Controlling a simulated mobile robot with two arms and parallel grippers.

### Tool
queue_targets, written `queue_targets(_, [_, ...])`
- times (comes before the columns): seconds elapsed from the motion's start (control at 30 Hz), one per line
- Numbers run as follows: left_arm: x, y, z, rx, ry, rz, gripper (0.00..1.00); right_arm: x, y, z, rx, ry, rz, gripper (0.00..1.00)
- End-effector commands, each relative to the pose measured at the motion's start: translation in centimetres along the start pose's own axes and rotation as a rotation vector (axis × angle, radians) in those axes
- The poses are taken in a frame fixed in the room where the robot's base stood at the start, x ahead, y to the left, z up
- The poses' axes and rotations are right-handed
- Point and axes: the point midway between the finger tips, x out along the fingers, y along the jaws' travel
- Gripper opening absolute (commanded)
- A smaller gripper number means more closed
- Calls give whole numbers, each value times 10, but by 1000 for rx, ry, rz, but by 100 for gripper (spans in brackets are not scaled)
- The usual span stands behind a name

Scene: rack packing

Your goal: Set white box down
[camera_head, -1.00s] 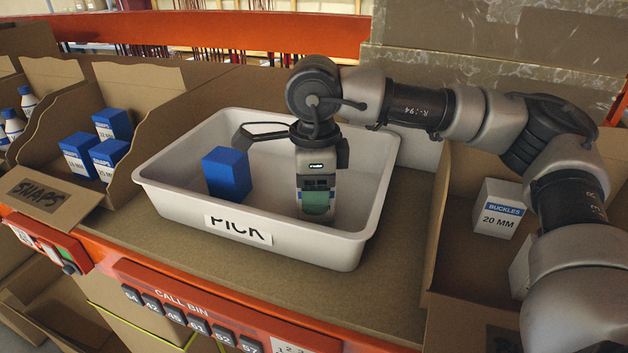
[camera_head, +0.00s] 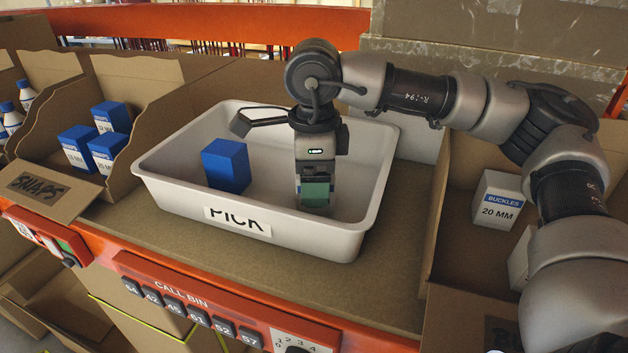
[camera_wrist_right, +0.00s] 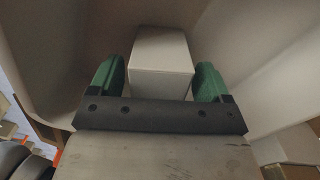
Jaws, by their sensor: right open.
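My right gripper (camera_head: 315,195) points down inside the white pick tray (camera_head: 300,232), right of a blue box (camera_head: 227,166) that stands in it. In the right wrist view the white box (camera_wrist_right: 160,68) sits between my green fingers. Small gaps show between the box and the fingers, so the jaws are open around it. In the head view the gripper hides the white box. The wrist view shows tray walls around the box; whether it rests on the tray floor is hard to tell. My left gripper is not in view.
A cardboard bin with several blue and white boxes (camera_head: 108,150) is left of the tray. A bin at right holds a white buckles box (camera_head: 497,200), partly beside my arm. The call-bin panel (camera_head: 200,312) runs along the front edge. The tray's front left floor is free.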

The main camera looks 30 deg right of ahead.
Motion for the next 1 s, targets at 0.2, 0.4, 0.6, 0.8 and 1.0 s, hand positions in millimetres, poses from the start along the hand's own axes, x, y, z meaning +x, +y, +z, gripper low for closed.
queue_targets(0.2, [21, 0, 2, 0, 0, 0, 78, -42, 0, 1, -1, -4, -5, 78])
queue_targets(0.4, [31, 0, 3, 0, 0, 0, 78, -84, 1, 1, -2, -3, -2, 78])
queue_targets(0.6, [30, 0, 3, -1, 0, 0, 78, -107, 0, 0, -1, -1, -2, 78])
queue_targets(0.8, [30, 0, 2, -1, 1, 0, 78, -111, 0, 0, -3, 1, 0, 78])
queue_targets(1.0, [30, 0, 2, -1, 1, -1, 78, -110, 0, 0, -2, 1, 0, 78])
